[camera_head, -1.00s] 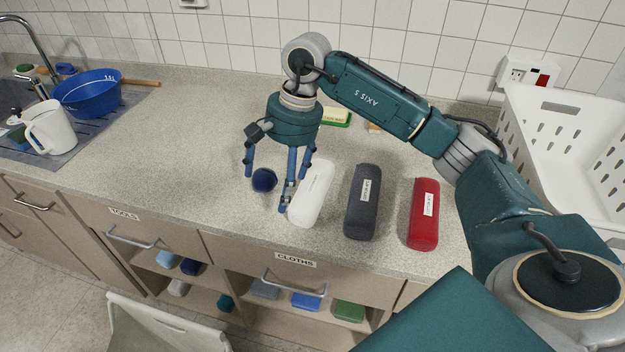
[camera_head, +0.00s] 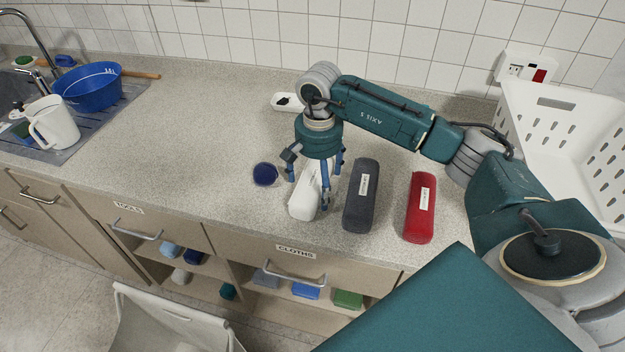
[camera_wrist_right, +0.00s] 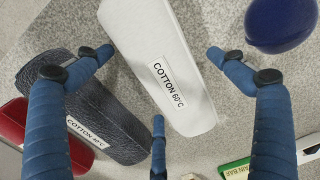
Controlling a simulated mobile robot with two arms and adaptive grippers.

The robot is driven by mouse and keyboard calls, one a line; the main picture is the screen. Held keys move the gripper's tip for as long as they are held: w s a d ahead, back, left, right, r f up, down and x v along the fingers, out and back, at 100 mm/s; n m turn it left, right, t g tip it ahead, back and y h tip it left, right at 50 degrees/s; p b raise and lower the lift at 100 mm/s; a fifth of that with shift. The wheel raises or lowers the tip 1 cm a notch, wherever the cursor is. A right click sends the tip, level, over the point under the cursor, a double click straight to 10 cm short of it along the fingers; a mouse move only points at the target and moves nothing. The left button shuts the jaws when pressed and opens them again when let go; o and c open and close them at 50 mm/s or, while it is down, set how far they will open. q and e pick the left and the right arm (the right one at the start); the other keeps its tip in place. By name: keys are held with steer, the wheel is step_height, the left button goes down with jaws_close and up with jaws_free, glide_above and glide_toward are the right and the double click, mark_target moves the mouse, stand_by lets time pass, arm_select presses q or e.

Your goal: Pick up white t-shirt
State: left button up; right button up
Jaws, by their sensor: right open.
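The white t-shirt appears as a smooth white roll (camera_head: 302,206) on the counter, the leftmost of three rolls. In the right wrist view the white roll (camera_wrist_right: 158,60) carries a "COTTON 60°C" label. My right gripper (camera_head: 315,190) points down over the white roll and hides part of it. In the wrist view its three blue fingers (camera_wrist_right: 160,85) are spread open around the roll, with nothing held. I cannot tell whether the fingertips touch it. My left gripper is not in view.
A dark grey roll (camera_head: 361,200) and a red roll (camera_head: 420,212) lie to the right. A dark blue rounded object (camera_head: 264,174) lies just left. A white basket (camera_head: 545,125) stands at right, a blue basin (camera_head: 90,88) by the sink. The left-middle counter is clear.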

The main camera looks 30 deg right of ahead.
steer(key=shift+f, duration=0.5)
steer(key=shift+c, duration=0.3)
steer(key=c, duration=1.3)
steer(key=shift+r, duration=0.1)
steer(key=shift+c, duration=0.2)
